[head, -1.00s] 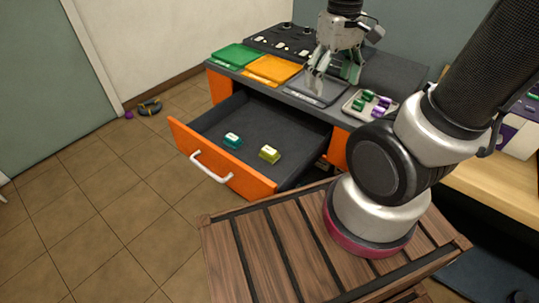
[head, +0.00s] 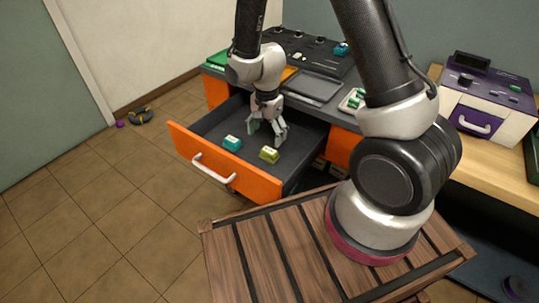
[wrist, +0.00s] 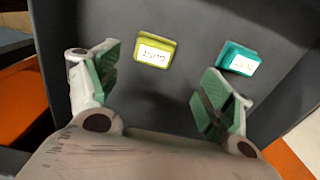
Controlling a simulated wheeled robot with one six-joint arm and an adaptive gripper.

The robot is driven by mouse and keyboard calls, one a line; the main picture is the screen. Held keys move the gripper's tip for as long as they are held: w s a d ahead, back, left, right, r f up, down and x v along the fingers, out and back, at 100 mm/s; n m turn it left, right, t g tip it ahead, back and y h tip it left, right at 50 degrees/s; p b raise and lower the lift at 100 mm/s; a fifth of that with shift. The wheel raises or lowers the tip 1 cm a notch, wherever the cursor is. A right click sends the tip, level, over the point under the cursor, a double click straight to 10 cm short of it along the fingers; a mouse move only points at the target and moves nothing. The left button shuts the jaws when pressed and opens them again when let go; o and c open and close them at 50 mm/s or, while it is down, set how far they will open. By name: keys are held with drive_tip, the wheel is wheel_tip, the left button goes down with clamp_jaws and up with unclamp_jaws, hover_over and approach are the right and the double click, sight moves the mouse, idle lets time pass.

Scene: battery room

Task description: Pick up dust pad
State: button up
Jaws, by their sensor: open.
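Two small labelled blocks lie apart on the floor of the open drawer: a yellow-green one (head: 269,155) and a teal one (head: 232,143). In the wrist view, the yellow-green block (wrist: 155,50) lies ahead between the fingers, and the teal block (wrist: 238,58) lies beyond the right finger. Their white labels are too blurred to read, so I cannot tell which is the dust pad. My gripper (head: 266,130) is open and empty, pointing down over the drawer behind the blocks. Its green-padded fingers (wrist: 160,88) touch neither block.
The orange-fronted drawer (head: 180,140) with a white handle stands pulled out from the workbench. A grey tray (head: 314,86) and a pale tray (head: 347,108) with small pieces are on top. A purple-and-white box (head: 486,112) stands on the right bench. A slatted wooden surface (head: 260,258) is in front.

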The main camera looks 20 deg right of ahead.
sight(269, 150)
drive_tip(key=f, duration=0.7)
drive_tip(key=shift+s+d+f, duration=0.3)
drive_tip(key=shift+s+f, duration=0.05)
drive_tip(key=c, duration=1)
